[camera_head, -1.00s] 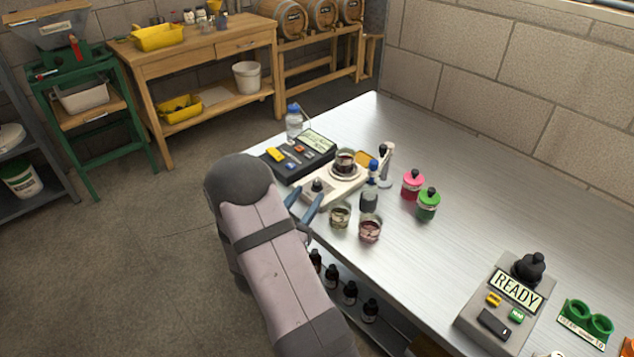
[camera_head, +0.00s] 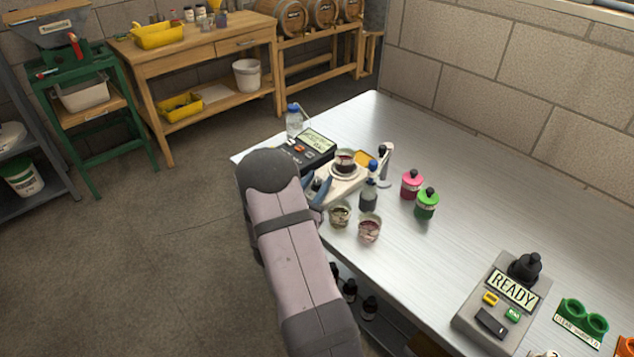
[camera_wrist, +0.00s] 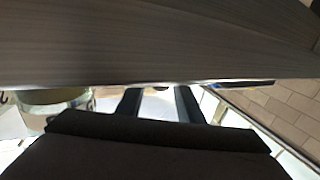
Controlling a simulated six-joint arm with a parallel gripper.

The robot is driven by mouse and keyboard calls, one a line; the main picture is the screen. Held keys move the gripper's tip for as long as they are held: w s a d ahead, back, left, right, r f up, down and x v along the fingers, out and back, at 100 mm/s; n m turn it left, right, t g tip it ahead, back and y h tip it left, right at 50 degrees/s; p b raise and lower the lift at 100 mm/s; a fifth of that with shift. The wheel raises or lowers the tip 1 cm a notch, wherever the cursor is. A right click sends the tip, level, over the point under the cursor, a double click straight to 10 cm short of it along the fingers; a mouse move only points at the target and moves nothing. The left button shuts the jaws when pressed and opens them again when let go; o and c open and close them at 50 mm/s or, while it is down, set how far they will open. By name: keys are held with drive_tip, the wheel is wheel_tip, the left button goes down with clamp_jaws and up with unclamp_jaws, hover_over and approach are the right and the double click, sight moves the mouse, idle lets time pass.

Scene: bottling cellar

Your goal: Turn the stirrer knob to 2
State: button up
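The stirrer (camera_head: 349,186) is a white, flat-topped unit at the far left of the steel bench, with a beaker of dark red liquid (camera_head: 345,160) on its round plate. Its dark knob (camera_head: 317,184) is at the unit's near left end, partly hidden by my gripper. My gripper (camera_head: 315,188) has its blue fingers one on each side of the knob in the head view. In the wrist view the two fingers (camera_wrist: 160,104) stand apart. I cannot tell whether they touch the knob. The knob's pointer and scale cannot be read.
A dark meter box (camera_head: 316,147) stands behind the stirrer, partly hidden by my arm. Two beakers (camera_head: 369,229) (camera_head: 340,214), a blue-capped bottle (camera_head: 369,195), and pink (camera_head: 411,184) and green (camera_head: 426,204) jars stand close by. A READY device (camera_head: 505,300) is at the right front.

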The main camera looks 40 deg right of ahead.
clamp_jaws()
drive_tip(key=shift+m+g+b, duration=0.3)
drive_tip(key=shift+m+g, duration=0.1)
drive_tip(key=shift+g, duration=0.1)
drive_tip(key=m+g+h+b, duration=0.1)
drive_tip(key=g, duration=0.2)
drive_tip(key=shift+w+f+m, duration=0.1)
drive_tip(key=shift+f+m, duration=0.05)
drive_tip(key=shift+m, duration=0.25)
drive_tip(key=m+g+b, duration=0.2)
drive_tip(key=m+g, duration=0.1)
drive_tip(key=g, duration=0.2)
drive_tip(key=shift+f+b, duration=0.1)
drive_tip(key=shift+b, duration=0.2)
drive_tip(key=m+g+y+b, duration=0.1)
drive_tip(key=m+g+b, duration=0.2)
drive_tip(key=g, duration=0.1)
drive_tip(key=shift+g, duration=0.4)
drive_tip(key=shift+m+g+b, duration=0.4)
drive_tip(key=shift+m, duration=0.1)
drive_tip(key=shift+r+m+g+y+b, duration=0.3)
drive_tip(key=shift+m+g+y+b, duration=0.1)
drive_tip(key=shift+g+y, duration=0.15)
